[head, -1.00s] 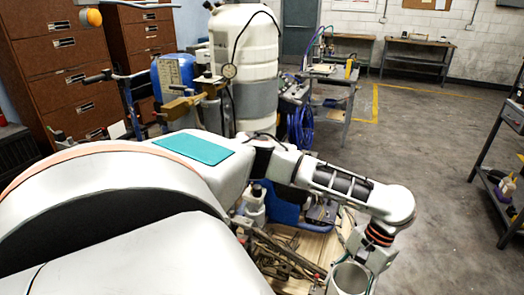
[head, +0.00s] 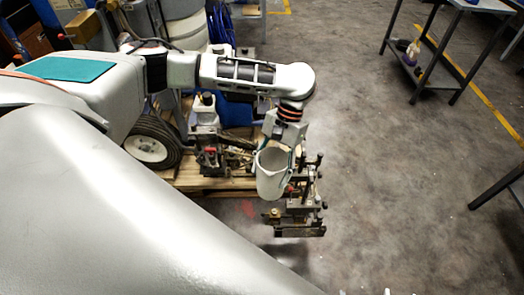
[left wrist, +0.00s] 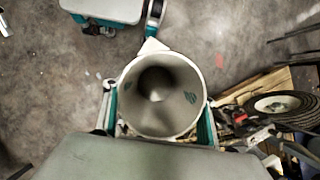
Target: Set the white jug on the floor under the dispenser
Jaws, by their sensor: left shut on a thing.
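The white jug (head: 272,178) hangs upright or nearly so from my left gripper (head: 284,140), above the floor (head: 390,190). In the left wrist view I look down into the open mouth of the jug (left wrist: 160,95); its spout points to the top of the picture. The teal-edged fingers of my left gripper (left wrist: 157,110) lie on both sides of it. My right gripper is out of view.
The striper's wheel (head: 150,148) and a wooden pallet (head: 215,183) are left of the jug. The wheel also shows at right in the left wrist view (left wrist: 280,104). A metal shelf bench (head: 430,75) stands at upper right. The floor between is clear.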

